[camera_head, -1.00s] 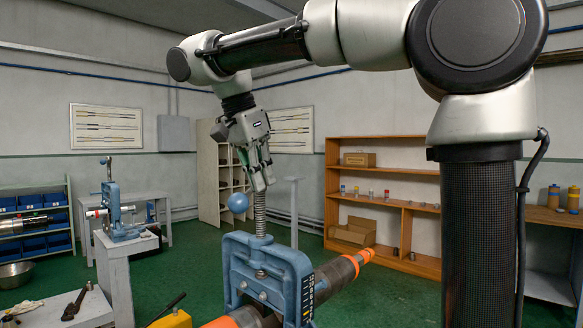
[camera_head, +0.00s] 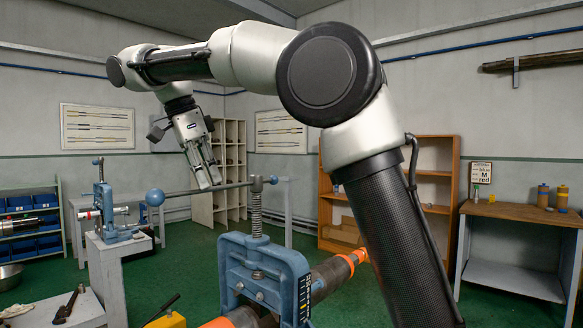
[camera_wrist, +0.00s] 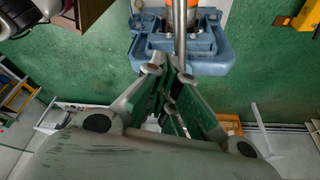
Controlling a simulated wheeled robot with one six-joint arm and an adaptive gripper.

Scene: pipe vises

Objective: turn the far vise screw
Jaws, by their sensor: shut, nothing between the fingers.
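The farther blue vise (camera_head: 118,222) stands at the left on a pale pedestal, with a thin upright screw (camera_head: 99,170) and a light pipe through it. The nearer blue vise (camera_head: 262,272) has a threaded screw (camera_head: 256,215) and a long bar handle (camera_head: 235,185) with a blue ball (camera_head: 155,197) at its left end. My gripper (camera_head: 208,182) is shut and empty, pointing down beside the left part of this bar; contact cannot be told. In the wrist view, my fingers (camera_wrist: 172,100) point at a bar (camera_wrist: 180,35) over a blue vise (camera_wrist: 208,52).
A pipe with orange bands (camera_head: 338,270) runs through the nearer vise. A low bench (camera_head: 70,310) with tools is at lower left. Shelves (camera_head: 440,190) and a wooden-topped table (camera_head: 525,213) stand at the right.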

